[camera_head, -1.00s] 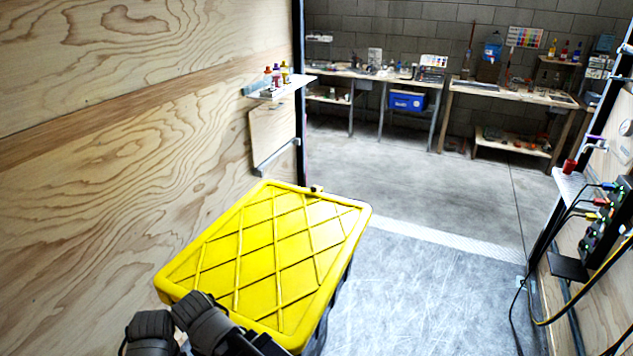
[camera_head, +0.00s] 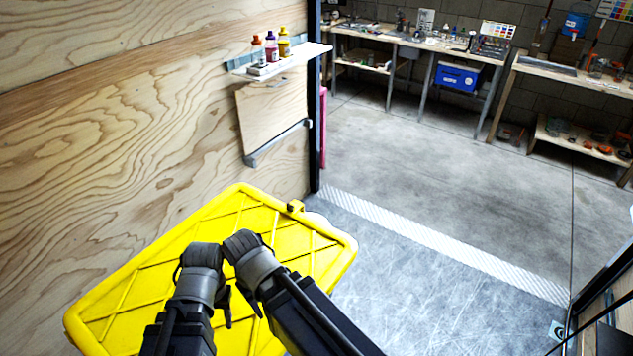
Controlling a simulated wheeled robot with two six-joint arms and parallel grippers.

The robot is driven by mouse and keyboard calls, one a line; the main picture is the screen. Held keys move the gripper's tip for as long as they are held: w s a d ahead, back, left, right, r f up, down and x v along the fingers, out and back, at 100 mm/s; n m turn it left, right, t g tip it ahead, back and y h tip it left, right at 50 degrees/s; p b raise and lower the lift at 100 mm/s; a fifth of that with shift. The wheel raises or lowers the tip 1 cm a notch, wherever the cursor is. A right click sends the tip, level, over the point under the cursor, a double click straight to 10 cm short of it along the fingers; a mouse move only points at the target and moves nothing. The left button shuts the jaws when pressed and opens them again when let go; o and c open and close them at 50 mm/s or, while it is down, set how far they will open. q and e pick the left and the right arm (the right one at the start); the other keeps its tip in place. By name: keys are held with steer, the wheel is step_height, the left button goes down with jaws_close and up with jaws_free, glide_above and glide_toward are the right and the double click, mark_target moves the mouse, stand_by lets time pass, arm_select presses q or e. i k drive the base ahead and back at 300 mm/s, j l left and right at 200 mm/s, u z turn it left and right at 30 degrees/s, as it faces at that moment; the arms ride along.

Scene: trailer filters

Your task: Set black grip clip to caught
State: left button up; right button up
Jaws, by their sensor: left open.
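No black grip clip can be picked out with certainty in the head view. A small dark fitting (camera_head: 278,83) sits under the wall shelf, too small to identify. My left gripper (camera_head: 244,320) shows low in the view, over the yellow lid, its two dark fingers apart and pointing down. Nothing shows between them. My dark arm links partly cover it and the lid. My right gripper cannot be made out.
A large yellow-lidded tote (camera_head: 190,243) stands against the plywood wall (camera_head: 110,120). A wall shelf (camera_head: 310,53) holds several small bottles above a hanging panel (camera_head: 262,122). Bare floor (camera_head: 400,285) lies right of the tote. Workbenches (camera_head: 410,38) stand beyond the threshold.

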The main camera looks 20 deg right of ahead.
mark_target(291, 208)
steer(key=i+l, duration=0.15)
steer(key=l, duration=0.25)
steer(key=i+l, duration=0.15)
steer(key=l, duration=0.25)
steer(key=i+l, duration=0.15)
steer(key=l, duration=0.25)
steer(key=i+l, duration=0.15)
steer(key=l, duration=0.25)
steer(key=i+l, duration=0.15)
steer(key=l, duration=0.25)
